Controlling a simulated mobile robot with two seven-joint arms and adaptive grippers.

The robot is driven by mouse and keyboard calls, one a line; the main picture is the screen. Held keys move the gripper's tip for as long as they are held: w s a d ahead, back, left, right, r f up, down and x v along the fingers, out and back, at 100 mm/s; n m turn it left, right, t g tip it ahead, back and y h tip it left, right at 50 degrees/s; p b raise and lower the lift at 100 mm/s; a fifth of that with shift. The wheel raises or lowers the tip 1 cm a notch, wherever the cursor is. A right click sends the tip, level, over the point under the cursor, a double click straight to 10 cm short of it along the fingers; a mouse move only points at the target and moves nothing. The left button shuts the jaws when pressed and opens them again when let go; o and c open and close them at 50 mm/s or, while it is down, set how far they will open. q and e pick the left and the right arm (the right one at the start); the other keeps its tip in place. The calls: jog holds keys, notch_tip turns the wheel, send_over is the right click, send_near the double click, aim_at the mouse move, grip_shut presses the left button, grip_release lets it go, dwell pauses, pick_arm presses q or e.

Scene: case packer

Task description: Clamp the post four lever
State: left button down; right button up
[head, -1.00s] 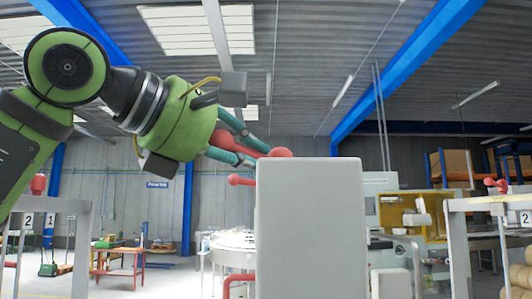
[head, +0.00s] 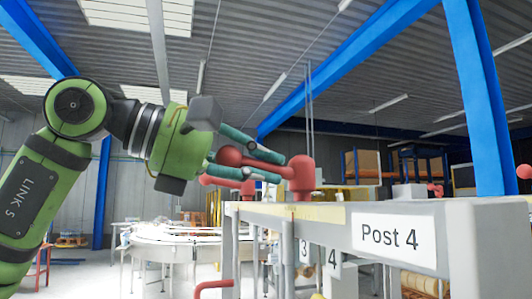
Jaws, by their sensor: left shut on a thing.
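A post labelled "Post 4" (head: 460,228) fills the lower right of the head view, with a pale flat top. A red lever (head: 302,178) stands on its top near the far left end. The lever's arm reaches left to a round knob. My left gripper (head: 281,168) comes in from the left. Its teal fingers are closed around the lever's arm, one above and one below, between the knob and the upright pivot. My right gripper is not in view.
Another red knob (head: 207,180) shows just behind and left of the lever. A bent red bar (head: 213,287) is low in front. A round white table (head: 170,238) stands behind at left. A blue column (head: 482,110) rises at right.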

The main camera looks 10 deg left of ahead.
pick_arm(q)
jog(key=shift+w+a+f+g, duration=0.15)
jog(key=shift+w+f+g, duration=0.1)
jog(key=shift+w+g, duration=0.1)
jog(key=shift+s+m+h, duration=0.1)
jog(key=shift+m+h, duration=0.2)
jog(key=c, duration=1.2)
grip_release()
jog(key=shift+w+a, duration=0.1)
jog(key=shift+w, duration=0.1)
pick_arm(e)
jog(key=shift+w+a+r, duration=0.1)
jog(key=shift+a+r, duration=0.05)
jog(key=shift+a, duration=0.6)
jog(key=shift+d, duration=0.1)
pick_arm(q)
jog(key=v, duration=1.2)
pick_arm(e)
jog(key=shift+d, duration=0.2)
